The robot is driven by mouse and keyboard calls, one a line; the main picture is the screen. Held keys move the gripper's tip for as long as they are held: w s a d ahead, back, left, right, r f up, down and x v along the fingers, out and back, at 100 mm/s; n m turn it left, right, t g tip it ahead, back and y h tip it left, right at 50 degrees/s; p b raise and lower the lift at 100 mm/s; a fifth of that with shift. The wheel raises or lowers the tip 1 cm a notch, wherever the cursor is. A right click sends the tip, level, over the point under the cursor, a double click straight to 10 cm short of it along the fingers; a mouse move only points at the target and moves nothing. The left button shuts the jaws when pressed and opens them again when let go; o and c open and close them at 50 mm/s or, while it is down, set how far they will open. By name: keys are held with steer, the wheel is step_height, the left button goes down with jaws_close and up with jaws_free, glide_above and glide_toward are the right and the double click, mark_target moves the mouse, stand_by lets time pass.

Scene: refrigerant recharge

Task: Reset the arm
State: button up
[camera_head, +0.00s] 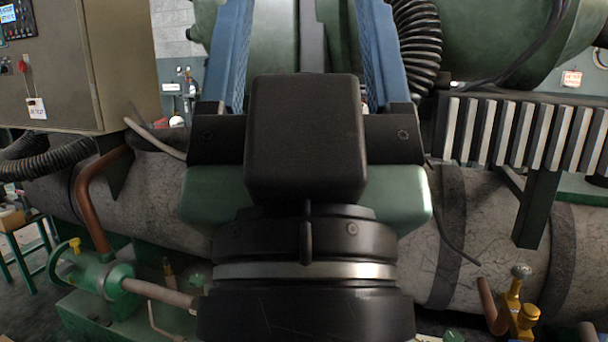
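My gripper (308,30) fills the middle of the view, pointing away from the camera. Its two blue fingers stand wide apart, and nothing is seen held between them. The fingertips are cut off by the top edge or lie close to it. My black wrist and gripper body hide the part of the machine behind them.
A large green cylinder (490,40) lies behind the fingers. A grey tank (440,230) runs across below. A control cabinet (75,70) stands at left, a ribbed block (520,130) at right. A brass valve (517,310) is lower right, a green valve (100,275) lower left.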

step_height(320, 180, up, 31)
steer(key=p, duration=2.8)
steer(key=shift+f, duration=0.2)
steer(key=shift+w, duration=0.1)
